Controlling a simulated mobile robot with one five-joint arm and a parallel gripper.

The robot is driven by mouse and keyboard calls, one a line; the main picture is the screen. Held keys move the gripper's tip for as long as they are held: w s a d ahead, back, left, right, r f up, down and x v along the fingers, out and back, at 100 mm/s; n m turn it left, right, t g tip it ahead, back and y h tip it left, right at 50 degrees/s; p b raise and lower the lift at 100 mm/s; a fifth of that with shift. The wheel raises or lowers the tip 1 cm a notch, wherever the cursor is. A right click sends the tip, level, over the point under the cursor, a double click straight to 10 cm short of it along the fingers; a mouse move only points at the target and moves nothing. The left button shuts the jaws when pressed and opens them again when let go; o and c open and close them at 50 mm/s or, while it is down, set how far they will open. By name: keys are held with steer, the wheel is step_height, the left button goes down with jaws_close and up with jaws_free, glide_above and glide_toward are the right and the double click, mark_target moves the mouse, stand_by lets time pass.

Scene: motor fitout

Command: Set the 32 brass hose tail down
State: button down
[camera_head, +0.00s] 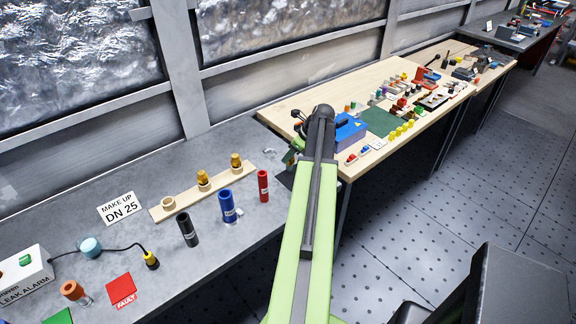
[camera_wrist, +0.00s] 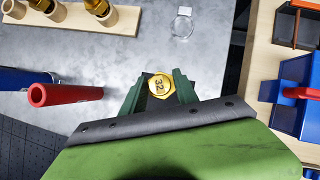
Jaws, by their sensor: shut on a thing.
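The 32 brass hose tail (camera_wrist: 160,86) is between the green fingers of my gripper (camera_wrist: 159,80) in the wrist view. Its hexagonal end, marked 32, faces the camera; the rest of it is hidden below. My gripper is shut on it, over the grey bench top (camera_wrist: 150,50). I cannot tell whether the tail touches the bench. In the head view my gripper (camera_head: 291,157) is mostly behind my arm, near the right end of the grey bench, and the tail cannot be made out.
A wooden rack (camera_head: 185,198) holds two brass fittings, with one open ring at its left. Red (camera_head: 263,186), blue (camera_head: 227,206) and black (camera_head: 188,229) hoses stand in front. A clear ring (camera_wrist: 182,23) lies beyond my gripper. A wooden bench with a blue box (camera_head: 350,133) is right.

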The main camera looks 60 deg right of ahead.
step_height(320, 180, down, 2)
steer(key=shift+f+b, duration=0.2)
steer(key=shift+b, duration=0.25)
steer(key=shift+r, duration=0.25)
steer(key=shift+f, duration=0.15)
steer(key=c, duration=0.9)
jaws_free()
steer(key=shift+c, duration=0.2)
steer(key=shift+s+r+p, duration=0.1)
steer(key=shift+r+p, duration=0.35)
steer(key=shift+p, duration=0.1)
steer(key=p+v, duration=0.9)
steer(key=v, duration=0.2)
steer(key=shift+s+p, duration=0.15)
steer(key=shift+p, duration=0.25)
steer(key=shift+r, duration=0.15)
